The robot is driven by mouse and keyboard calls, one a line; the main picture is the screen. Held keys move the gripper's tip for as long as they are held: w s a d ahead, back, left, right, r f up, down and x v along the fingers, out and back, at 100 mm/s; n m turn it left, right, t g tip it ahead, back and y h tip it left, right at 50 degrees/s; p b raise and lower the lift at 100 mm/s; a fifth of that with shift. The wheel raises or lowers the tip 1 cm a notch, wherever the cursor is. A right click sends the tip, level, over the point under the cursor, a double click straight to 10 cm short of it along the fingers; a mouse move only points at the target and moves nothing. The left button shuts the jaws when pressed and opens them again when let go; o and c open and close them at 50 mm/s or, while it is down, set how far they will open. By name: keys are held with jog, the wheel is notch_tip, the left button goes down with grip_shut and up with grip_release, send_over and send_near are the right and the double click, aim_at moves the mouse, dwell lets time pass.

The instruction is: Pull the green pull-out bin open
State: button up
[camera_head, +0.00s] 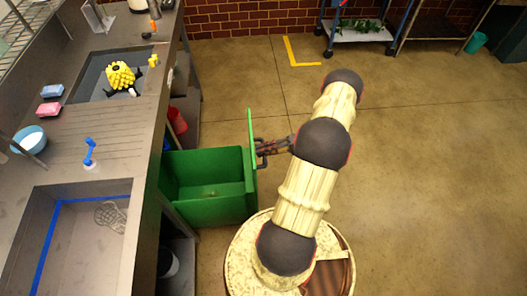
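The green pull-out bin (206,202) stands out from under the counter on the left, and its open inside shows from above. Its upright front panel (251,148) faces right, toward my arm. My gripper (261,151) is at the right, outer face of this panel, close to or touching it. The dark fingers are small here and partly merge with the panel's edge. I cannot tell whether they are closed on a handle, and no handle shows clearly.
The counter (105,130) with two sinks runs along the left. A red container (177,121) sits beneath it, behind the bin. The concrete floor (420,180) to the right is clear. A blue cart (358,32) stands at the back.

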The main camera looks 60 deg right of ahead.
jog(key=shift+o, duration=0.2)
jog(key=v, duration=1.2)
dwell(0.5)
